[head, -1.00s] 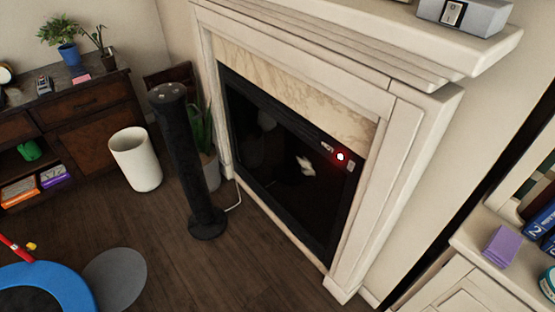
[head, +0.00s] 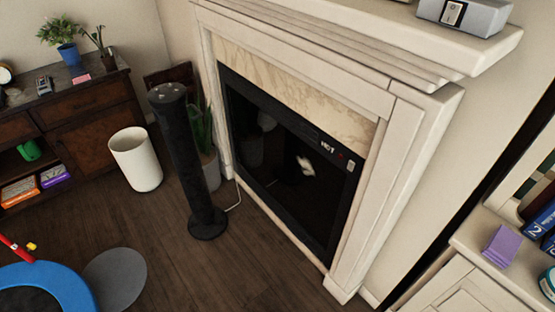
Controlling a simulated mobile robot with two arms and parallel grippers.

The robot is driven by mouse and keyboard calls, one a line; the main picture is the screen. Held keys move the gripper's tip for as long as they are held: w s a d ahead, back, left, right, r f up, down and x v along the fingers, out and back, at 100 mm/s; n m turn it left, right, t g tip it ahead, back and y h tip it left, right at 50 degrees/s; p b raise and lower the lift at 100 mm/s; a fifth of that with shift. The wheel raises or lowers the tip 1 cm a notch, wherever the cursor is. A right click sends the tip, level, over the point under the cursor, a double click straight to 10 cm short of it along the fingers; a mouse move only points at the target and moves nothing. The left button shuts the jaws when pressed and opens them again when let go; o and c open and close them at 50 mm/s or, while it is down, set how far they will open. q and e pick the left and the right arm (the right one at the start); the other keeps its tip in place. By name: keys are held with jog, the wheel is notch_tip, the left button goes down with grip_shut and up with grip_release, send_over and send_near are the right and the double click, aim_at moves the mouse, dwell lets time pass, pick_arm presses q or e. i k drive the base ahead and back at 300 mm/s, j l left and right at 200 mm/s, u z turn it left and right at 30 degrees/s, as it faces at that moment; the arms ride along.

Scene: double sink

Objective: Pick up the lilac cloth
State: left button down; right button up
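A lilac folded piece, which looks like the lilac cloth (head: 503,245), lies on top of the white cabinet (head: 470,240) at the right edge of the head view. It looks flat-sided and small, next to blue books. Neither of my grippers shows in the head view, so nothing is seen touching the cloth.
A white fireplace (head: 395,180) with a dark glass front stands in the middle. A black tower fan (head: 185,165) and a white bin (head: 135,160) stand left of it. A blue-rimmed round thing (head: 75,285) is at lower left. Wooden floor (head: 240,270) between is clear.

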aim_at(502, 247)
jog(key=k+z, duration=0.15)
jog(key=z, duration=1.55)
